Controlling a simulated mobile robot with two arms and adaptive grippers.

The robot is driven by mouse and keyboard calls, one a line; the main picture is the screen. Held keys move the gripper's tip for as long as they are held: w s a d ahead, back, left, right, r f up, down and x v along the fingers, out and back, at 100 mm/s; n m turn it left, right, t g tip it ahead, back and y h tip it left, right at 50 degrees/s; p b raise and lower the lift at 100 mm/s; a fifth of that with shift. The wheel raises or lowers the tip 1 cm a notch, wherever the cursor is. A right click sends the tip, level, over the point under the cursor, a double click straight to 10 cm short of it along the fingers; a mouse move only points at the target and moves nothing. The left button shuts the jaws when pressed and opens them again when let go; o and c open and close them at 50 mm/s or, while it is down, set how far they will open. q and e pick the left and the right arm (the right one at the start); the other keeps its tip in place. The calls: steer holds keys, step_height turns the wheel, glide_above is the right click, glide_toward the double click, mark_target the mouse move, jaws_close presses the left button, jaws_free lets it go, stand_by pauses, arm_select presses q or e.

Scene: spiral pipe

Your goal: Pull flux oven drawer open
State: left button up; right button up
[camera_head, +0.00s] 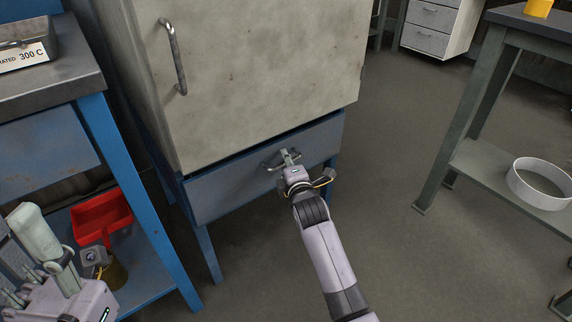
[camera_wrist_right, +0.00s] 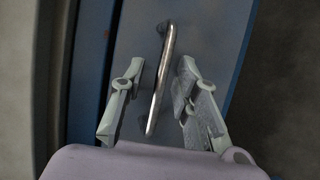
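The flux oven (camera_head: 250,70) is a worn grey-white cabinet with its upper door shut. Its drawer (camera_head: 225,190) is the blue-grey front below the door, and it looks shut or nearly so. The drawer handle (camera_wrist_right: 161,80) is a bare metal bar. My right gripper (camera_head: 287,158) is at the handle in the head view. In the right wrist view its fingers stand apart on either side of the bar, with gaps visible on both sides. My left gripper (camera_head: 45,275) is at the lower left of the head view, away from the drawer; its finger opening is unclear.
A blue-legged bench (camera_head: 125,190) stands close on the left, with a red bin (camera_head: 100,215) on its lower shelf. A green-grey table (camera_head: 470,110) stands right, with a white ring-shaped piece (camera_head: 540,182) on its shelf. The floor between is clear.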

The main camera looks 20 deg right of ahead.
steer(key=shift+c, duration=0.4)
jaws_close()
stand_by(0.4)
